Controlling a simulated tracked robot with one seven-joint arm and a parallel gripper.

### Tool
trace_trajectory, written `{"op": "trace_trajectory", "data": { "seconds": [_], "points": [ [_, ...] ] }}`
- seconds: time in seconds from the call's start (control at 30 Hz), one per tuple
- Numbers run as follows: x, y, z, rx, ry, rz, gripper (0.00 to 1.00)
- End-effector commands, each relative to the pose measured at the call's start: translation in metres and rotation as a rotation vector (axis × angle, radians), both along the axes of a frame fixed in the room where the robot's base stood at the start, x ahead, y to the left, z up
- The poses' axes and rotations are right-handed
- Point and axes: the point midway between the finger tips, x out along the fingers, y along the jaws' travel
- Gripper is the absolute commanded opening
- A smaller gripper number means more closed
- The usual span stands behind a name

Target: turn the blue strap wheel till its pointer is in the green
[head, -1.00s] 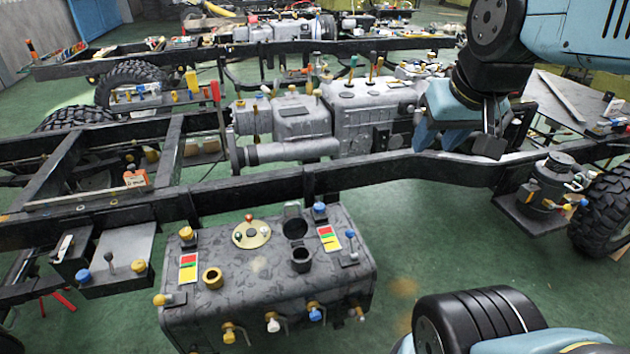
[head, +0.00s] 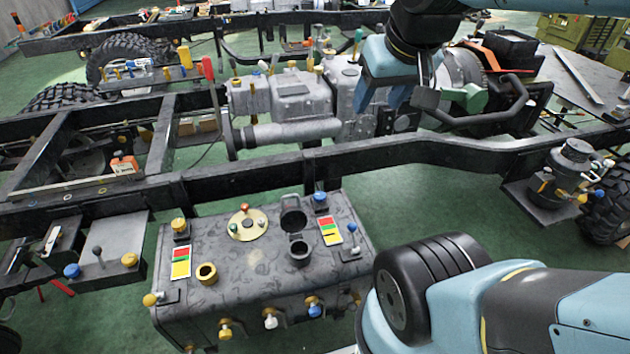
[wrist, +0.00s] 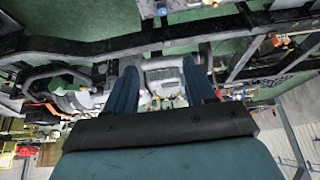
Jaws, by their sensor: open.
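A dark grey mottled tank (head: 225,300) hangs on the near side of the chassis frame. The blue-topped knob (head: 320,199) at its back right corner looks like the blue strap wheel. A strip (head: 330,232) with red, green and yellow bands lies just in front of it. The pointer is too small to read. My gripper (head: 398,104) is open and empty, above the chassis beyond the frame rail, behind and right of the knob.
A yellow knob (head: 180,226) with a similar strip (head: 181,262) is at the tank's left. An open filler neck (head: 300,252) stands near the blue knob. The black frame rail (head: 240,180) runs behind the tank. A grey gearbox (head: 295,97) lies beyond it.

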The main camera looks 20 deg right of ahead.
Motion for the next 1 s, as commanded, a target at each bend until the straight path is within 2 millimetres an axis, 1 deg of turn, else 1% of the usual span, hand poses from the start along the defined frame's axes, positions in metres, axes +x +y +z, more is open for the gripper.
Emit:
{"op": "trace_trajectory", "data": {
  "seconds": [0.03, 0.1, 0.13, 0.2, 0.47, 0.6, 0.77, 0.97, 1.0],
  "points": [
    [0.004, 0.0, -0.001, 0.008, 0.008, -0.002, 0.6],
    [0.012, 0.001, -0.003, 0.026, 0.022, -0.006, 0.67],
    [0.017, 0.005, -0.005, 0.036, 0.03, -0.009, 0.69],
    [0.03, 0.013, -0.01, 0.062, 0.053, -0.02, 0.69],
    [0.089, 0.019, -0.038, 0.166, 0.149, -0.08, 0.69],
    [0.119, 0.021, -0.059, 0.206, 0.202, -0.124, 0.69],
    [0.153, 0.024, -0.088, 0.239, 0.26, -0.182, 0.69],
    [0.191, 0.027, -0.132, 0.262, 0.327, -0.264, 0.69],
    [0.198, 0.027, -0.141, 0.262, 0.339, -0.281, 0.69]
  ]
}}
